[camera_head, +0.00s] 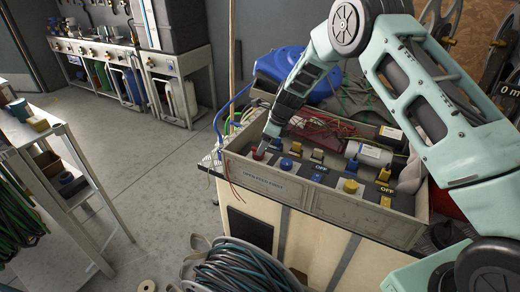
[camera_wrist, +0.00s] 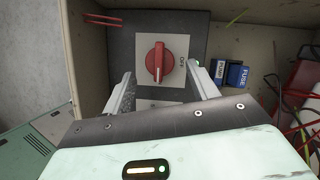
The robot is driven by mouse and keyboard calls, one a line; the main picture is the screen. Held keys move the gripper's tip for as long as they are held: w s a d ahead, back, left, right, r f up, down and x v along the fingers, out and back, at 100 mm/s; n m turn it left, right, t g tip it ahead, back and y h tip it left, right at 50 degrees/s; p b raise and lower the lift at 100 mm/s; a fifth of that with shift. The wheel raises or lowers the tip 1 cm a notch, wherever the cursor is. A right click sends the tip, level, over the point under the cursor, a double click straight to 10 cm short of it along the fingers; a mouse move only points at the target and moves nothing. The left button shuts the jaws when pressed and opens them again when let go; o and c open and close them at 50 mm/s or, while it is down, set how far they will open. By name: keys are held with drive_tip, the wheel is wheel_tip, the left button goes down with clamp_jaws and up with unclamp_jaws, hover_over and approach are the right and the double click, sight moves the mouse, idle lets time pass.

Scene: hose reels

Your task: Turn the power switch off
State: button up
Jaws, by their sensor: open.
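The power switch is a red rotary knob (camera_wrist: 158,63) on a white square plate (camera_wrist: 178,44) in the wrist view. My gripper (camera_wrist: 162,82) is open, with one finger on each side of the plate's lower part. The fingers look apart from the knob; the exact height gap cannot be told. In the head view my gripper (camera_head: 271,134) points down at the left end of a grey open-topped box (camera_head: 330,205), just above a red knob (camera_head: 259,154).
Blue fuse blocks (camera_wrist: 236,75) and loose red wires lie right of the switch in the wrist view. A blue knob (camera_head: 286,164), a yellow knob (camera_head: 350,186) and OFF labels line the box. A coiled hose reel (camera_head: 240,268) stands in front; the floor at left is open.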

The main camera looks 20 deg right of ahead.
drive_tip(key=shift+x, duration=1.85)
drive_tip(key=c, duration=1)
